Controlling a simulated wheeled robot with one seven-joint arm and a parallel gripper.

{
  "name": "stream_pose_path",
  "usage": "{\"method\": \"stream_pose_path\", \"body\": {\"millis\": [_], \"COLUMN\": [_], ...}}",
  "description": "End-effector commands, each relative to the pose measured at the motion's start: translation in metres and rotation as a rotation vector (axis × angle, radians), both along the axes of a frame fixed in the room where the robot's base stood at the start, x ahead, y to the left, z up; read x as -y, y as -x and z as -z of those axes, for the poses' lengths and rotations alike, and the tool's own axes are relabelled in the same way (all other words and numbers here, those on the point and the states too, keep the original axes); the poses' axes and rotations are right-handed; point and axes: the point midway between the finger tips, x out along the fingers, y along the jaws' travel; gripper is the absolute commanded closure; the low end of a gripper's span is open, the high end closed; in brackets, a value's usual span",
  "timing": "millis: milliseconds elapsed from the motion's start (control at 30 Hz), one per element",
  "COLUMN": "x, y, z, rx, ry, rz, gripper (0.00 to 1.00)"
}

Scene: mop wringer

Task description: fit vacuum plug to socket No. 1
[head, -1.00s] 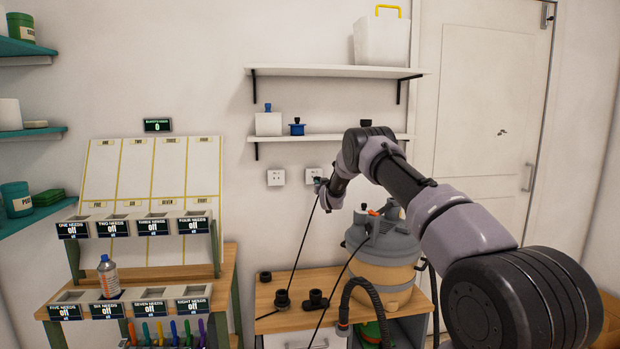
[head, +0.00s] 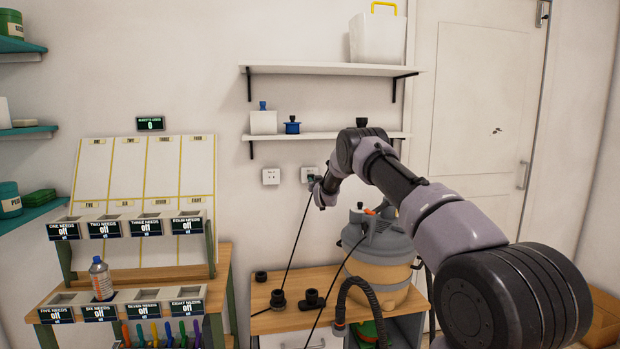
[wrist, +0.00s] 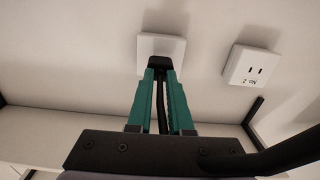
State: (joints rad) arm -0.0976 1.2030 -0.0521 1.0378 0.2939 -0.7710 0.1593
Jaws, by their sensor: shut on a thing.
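My gripper (wrist: 159,75), with green fingers, is shut on the black vacuum plug (wrist: 158,62). The plug lies over the lower part of a white socket plate (wrist: 162,45) in the wrist view, so that plate's slots and label are hidden. I cannot tell whether the plug touches it or is in it. The other socket (wrist: 248,66) reads "No. 2" upside down and is empty. In the head view my gripper (head: 314,182) is at the right socket (head: 308,173). The left socket (head: 271,176) is bare. A black cord (head: 297,235) hangs from the gripper.
A wall shelf (head: 320,136) runs just above the sockets. A wooden bench (head: 265,321) below holds black round parts (head: 278,299) and a grey and tan vacuum (head: 378,265) with a hose. A slotted rack (head: 145,228) stands left. The wall around the sockets is clear.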

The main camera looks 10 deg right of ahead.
Motion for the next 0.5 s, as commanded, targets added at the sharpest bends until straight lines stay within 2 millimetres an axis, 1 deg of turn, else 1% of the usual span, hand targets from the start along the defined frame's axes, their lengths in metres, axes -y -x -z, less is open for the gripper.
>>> {"method": "stream_pose_path", "body": {"millis": [500], "x": [0.0], "y": [-0.013], "z": [0.0], "rx": [0.001], "ry": [0.001], "rz": [0.0], "gripper": [1.0]}}
